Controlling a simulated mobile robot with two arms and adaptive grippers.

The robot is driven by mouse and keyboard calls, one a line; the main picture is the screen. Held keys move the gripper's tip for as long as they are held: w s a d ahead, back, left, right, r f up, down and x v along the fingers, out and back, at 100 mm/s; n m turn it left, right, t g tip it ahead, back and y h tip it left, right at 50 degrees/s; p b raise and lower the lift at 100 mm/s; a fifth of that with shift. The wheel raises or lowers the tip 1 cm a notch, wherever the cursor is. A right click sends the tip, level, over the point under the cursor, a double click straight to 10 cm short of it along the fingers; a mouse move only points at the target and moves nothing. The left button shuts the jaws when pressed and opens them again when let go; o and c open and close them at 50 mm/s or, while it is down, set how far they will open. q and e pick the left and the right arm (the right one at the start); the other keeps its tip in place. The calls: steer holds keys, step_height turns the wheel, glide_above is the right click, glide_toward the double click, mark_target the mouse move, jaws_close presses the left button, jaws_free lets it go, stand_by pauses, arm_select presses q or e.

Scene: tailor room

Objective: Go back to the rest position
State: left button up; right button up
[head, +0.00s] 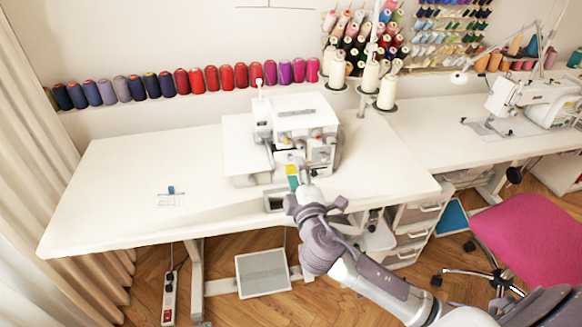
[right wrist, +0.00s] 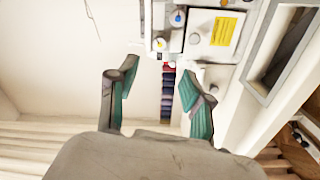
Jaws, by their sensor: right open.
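My right arm comes in from the lower right in the head view. Its gripper (head: 296,181) is just in front of the white overlock sewing machine (head: 298,125), near the table's front edge. In the right wrist view the two teal-padded fingers of the gripper (right wrist: 158,100) stand wide apart with nothing between them. The machine's front, with dials and a yellow label (right wrist: 223,31), lies just beyond the fingers there. Whether the gripper touches the machine cannot be told. My left gripper is not in view.
The white table (head: 130,190) is mostly bare on the left, apart from a small item with a blue clip (head: 171,190). A second sewing machine (head: 535,98) stands on the right table. A pink chair (head: 530,240) is at right. Thread spools line the wall.

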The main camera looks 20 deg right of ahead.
steer(key=s+f+m+g, duration=0.75)
steer(key=s+f, duration=0.45)
steer(key=s, duration=0.2)
steer(key=s+a+f+m+g+y, duration=0.1)
steer(key=s+a+f+g+y, duration=0.15)
steer(key=s, duration=0.55)
steer(key=s+a+f+m+g+y, duration=0.2)
steer(key=s+a+g, duration=0.15)
steer(key=s, duration=0.45)
step_height(320, 180, down, 29)
steer(key=s+g, duration=0.2)
steer(key=s+d+f, duration=0.1)
steer(key=s+f, duration=0.6)
steer(key=s, duration=0.1)
steer(key=s+d+f, duration=0.2)
steer(key=s+f, duration=0.4)
steer(key=s, duration=0.2)
steer(key=shift+d+f+g, duration=0.3)
steer(key=shift+f+g, duration=0.05)
steer(key=shift+g, duration=0.1)
steer(key=shift+n, duration=0.25)
steer(key=shift+c, duration=0.3)
